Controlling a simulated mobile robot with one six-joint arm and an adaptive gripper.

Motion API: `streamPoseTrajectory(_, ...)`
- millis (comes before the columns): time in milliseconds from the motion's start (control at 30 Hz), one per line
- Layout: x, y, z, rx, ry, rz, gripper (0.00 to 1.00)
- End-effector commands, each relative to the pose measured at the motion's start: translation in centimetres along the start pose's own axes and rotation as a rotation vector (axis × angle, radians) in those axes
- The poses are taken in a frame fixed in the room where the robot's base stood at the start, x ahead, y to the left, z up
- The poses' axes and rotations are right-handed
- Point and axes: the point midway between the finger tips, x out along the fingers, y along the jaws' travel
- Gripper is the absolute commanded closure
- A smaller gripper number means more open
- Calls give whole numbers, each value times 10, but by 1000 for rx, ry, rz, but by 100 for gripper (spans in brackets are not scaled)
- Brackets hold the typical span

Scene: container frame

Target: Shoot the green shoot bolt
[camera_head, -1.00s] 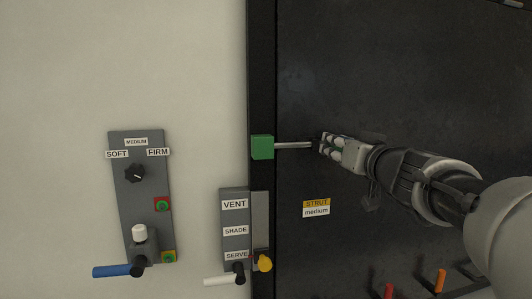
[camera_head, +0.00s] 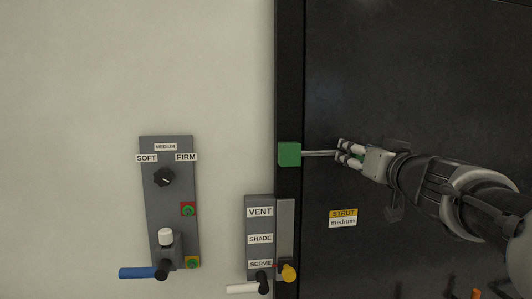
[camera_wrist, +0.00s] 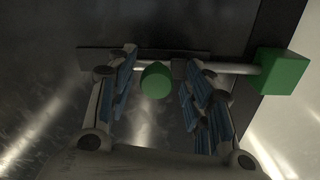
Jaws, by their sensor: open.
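The green shoot bolt's block (camera_head: 289,154) sits on the dark frame edge, beside the pale wall. A thin metal rod (camera_head: 318,153) runs from it to the right across the dark panel. In the wrist view, the green block (camera_wrist: 283,72) is at the right, with the rod (camera_wrist: 236,68) running left into a dark mount. A round green knob (camera_wrist: 156,80) on the rod is between my fingers. My gripper (camera_head: 343,153) is open at the rod's right end. In the wrist view, my gripper (camera_wrist: 160,95) has one finger each side of the knob, with gaps visible.
A grey panel (camera_head: 170,218) with a black dial and blue handle (camera_head: 137,272) is on the left wall. A VENT/SHADE/SERVE panel (camera_head: 259,228) with white and yellow handles is below the bolt. A STRUT label (camera_head: 343,217) is on the dark panel.

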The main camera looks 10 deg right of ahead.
Motion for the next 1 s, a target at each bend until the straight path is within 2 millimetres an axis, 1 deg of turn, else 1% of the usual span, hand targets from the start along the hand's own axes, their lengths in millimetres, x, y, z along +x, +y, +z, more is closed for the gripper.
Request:
streamPoseTrajectory(133,0,0,-1,0,0,0,53)
streamPoseTrajectory(267,0,-2,-10,-1,1,-1,53)
streamPoseTrajectory(367,0,-4,-25,-3,3,0,53)
streamPoseTrajectory(600,0,-12,-66,-4,3,-1,53)
streamPoseTrajectory(700,0,-15,-79,-4,2,0,53)
streamPoseTrajectory(833,0,-18,-92,-2,1,-1,53)
streamPoseTrajectory(1000,0,-19,-98,0,1,0,53)
